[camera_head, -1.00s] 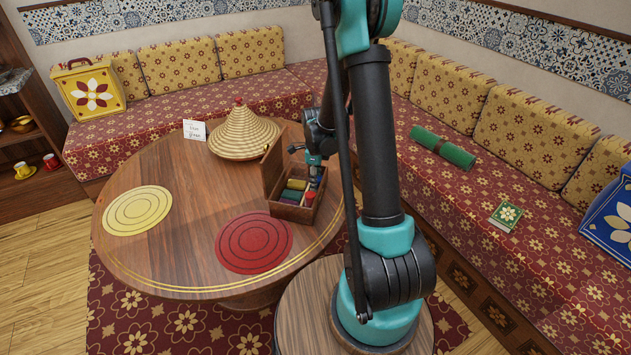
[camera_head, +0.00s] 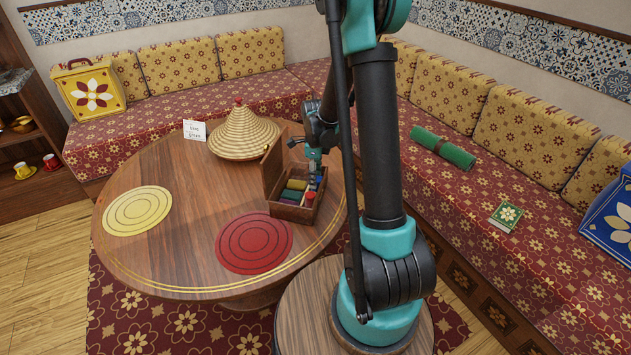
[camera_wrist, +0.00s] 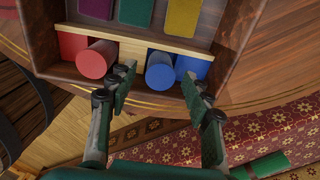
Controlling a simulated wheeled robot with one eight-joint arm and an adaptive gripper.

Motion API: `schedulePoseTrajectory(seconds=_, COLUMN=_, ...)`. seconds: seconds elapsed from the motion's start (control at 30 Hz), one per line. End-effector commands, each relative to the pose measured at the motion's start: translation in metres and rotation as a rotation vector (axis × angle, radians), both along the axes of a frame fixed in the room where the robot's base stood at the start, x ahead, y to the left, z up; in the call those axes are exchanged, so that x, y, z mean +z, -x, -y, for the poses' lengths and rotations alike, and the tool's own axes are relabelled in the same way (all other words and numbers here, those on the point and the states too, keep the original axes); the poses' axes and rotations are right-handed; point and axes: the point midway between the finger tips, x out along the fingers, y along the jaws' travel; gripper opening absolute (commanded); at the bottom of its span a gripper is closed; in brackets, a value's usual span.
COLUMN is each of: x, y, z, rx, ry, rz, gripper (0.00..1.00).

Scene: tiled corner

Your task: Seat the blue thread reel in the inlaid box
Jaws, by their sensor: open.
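The inlaid box (camera_head: 288,212) stands on the round table with its lid raised at the left. In the wrist view the blue thread reel (camera_wrist: 160,72) stands in the near row of the box, beside a blue patch (camera_wrist: 193,67).
Purple, green and yellow blocks (camera_wrist: 136,12) fill the box's far row. A woven cone lid (camera_head: 243,135) and a small card (camera_head: 195,130) stand behind. A red mat (camera_head: 254,244) and a yellow mat (camera_head: 137,211) lie flat on the table, with bare wood between them.

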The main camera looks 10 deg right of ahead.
Motion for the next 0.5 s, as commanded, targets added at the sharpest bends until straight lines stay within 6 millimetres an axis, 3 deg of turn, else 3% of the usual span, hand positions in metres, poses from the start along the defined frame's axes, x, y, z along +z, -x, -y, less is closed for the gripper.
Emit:
schedulePoseTrajectory(seconds=0.3, x=0.06, y=0.001, z=0.0, rx=0.0, ry=0.0, rz=0.0, gripper=0.5)
schedulePoseTrajectory(seconds=0.5, x=0.086, y=0.0, z=0.0, rx=0.0, ry=0.0, rz=0.0, gripper=0.5)
